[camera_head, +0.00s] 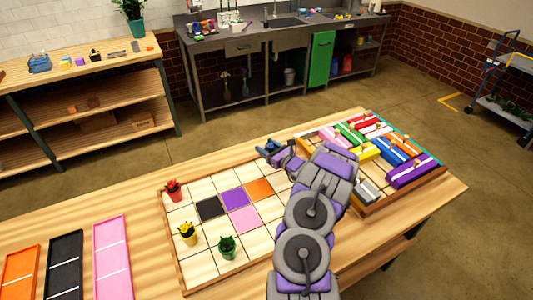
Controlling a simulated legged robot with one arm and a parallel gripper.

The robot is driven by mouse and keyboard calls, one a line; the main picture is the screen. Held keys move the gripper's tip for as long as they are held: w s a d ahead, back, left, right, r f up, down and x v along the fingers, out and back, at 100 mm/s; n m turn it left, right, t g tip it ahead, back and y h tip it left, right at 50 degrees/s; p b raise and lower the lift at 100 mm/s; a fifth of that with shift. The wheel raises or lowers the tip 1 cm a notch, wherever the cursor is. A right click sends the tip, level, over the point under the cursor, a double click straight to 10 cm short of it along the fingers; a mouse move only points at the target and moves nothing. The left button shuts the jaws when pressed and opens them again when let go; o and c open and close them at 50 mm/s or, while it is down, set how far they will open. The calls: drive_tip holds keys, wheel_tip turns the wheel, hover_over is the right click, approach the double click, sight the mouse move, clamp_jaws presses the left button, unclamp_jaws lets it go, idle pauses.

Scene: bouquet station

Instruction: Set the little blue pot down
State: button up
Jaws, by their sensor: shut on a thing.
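My gripper (270,151) is at the end of my grey and purple arm, over the far edge of the tiled board (173,238). It is shut on the little blue pot (268,145), a small dark blue shape at its tip. The fingers and the pot's underside are too small to make out. I cannot tell whether the pot touches anything below. On the board stand a red pot (173,195), a yellow pot (188,239) and a green pot (227,252), each with a plant. The board has black, purple, orange and pink tiles among pale ones. My arm hides its right part.
A tray (441,171) of colourful wrapped blocks stands to the right, partly behind my arm. Orange, black and pink panels (110,258) lie at the left of the wooden table. Pale tiles between the pots are bare.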

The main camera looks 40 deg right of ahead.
drive_tip(key=f, duration=0.1)
drive_tip(key=w+f, duration=0.1)
drive_tip(key=f+b, duration=0.1)
drive_tip(key=shift+w+d+f, duration=0.15)
drive_tip(key=shift+d+f, duration=0.1)
drive_tip(key=shift+d, duration=0.15)
drive_tip(key=o, duration=1.3)
drive_tip(key=shift+o, duration=0.2)
